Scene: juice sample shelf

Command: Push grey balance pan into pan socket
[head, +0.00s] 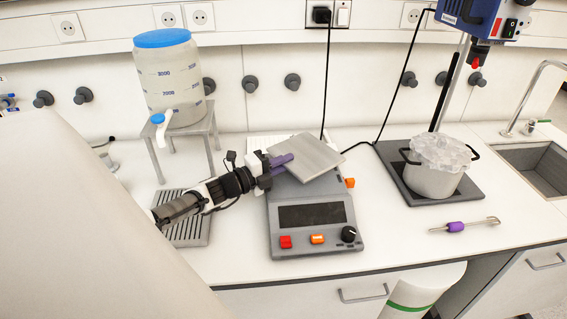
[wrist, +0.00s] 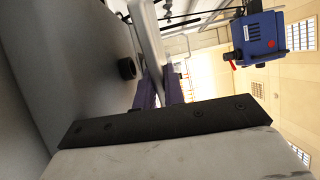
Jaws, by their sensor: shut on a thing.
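The grey balance pan (head: 309,157) is a flat square plate. It is held tilted above the rear part of the balance (head: 312,240), which has a dark display, red and orange buttons and a black knob. My gripper (head: 280,164) has purple fingers and is shut on the pan's left edge. In the wrist view the pan (wrist: 150,40) shows as a pale slab edge-on, between the purple fingers of my gripper (wrist: 160,92). The pan socket is hidden behind the pan and gripper, so I cannot tell whether the pan touches it.
A jug with a blue lid (head: 167,75) stands on a grey stand at the back left, above a slotted drip tray (head: 190,232). On the right are a pot (head: 432,180) on a dark plate, a purple-handled tool (head: 455,227) and a sink (head: 545,170). Black cables hang behind the balance.

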